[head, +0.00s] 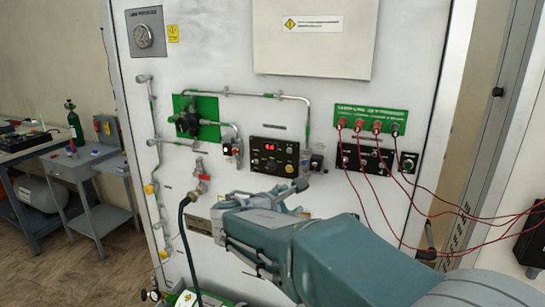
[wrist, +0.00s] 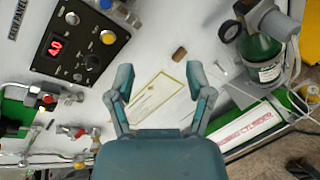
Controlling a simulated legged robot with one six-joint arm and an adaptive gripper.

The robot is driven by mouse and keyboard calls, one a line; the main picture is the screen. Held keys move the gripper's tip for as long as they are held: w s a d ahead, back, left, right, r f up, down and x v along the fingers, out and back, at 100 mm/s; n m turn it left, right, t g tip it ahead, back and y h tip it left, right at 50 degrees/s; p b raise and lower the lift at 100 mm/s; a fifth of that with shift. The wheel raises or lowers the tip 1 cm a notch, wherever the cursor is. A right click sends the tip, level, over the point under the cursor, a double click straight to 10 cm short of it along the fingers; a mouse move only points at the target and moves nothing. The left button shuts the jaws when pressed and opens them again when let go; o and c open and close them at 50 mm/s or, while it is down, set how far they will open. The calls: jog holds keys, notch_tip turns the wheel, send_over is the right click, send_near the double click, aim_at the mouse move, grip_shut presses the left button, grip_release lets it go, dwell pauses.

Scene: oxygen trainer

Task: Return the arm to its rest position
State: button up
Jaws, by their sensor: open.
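My arm (head: 345,262) reaches in from the lower right of the head view toward the white panel (head: 215,65). My gripper (head: 240,203) is in front of the panel, below the black control box (head: 274,158) with a red display. In the wrist view my gripper (wrist: 160,80) is open. Its two fingers stand apart with nothing between them. Behind the gap is a pale label plate (wrist: 156,95) on the panel. I cannot tell the exact distance from the fingertips to the panel.
A red-handled valve (head: 200,186) with a dark hose (head: 184,235) is left of my gripper. Red cables (head: 430,205) hang from the sockets at right. In the wrist view a green cylinder (wrist: 262,55) is at upper right. A grey table (head: 90,170) stands at far left.

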jog(key=s+d+f+m+g+y, duration=0.1)
jog(key=s+d+f+m+g, duration=0.15)
jog(key=s+d+m, duration=0.45)
jog(key=s+d+f+m+g+y, duration=0.1)
jog(key=s+d+m+g, duration=0.3)
jog(key=s+d, duration=0.45)
jog(key=s+f+m+y, duration=0.2)
jog(key=s+m+y, duration=0.1)
jog(key=s+m, duration=0.2)
jog(key=s+a+f+m+y, duration=0.1)
jog(key=s+f+m+y, duration=0.1)
jog(key=s+m, duration=0.3)
jog(key=s+f, duration=0.1)
jog(key=s, duration=0.3)
jog(key=shift+s+f+m+y, duration=0.15)
jog(key=shift+s+m+y, duration=0.2)
jog(key=shift+m+y, duration=0.05)
jog(key=shift+g, duration=0.25)
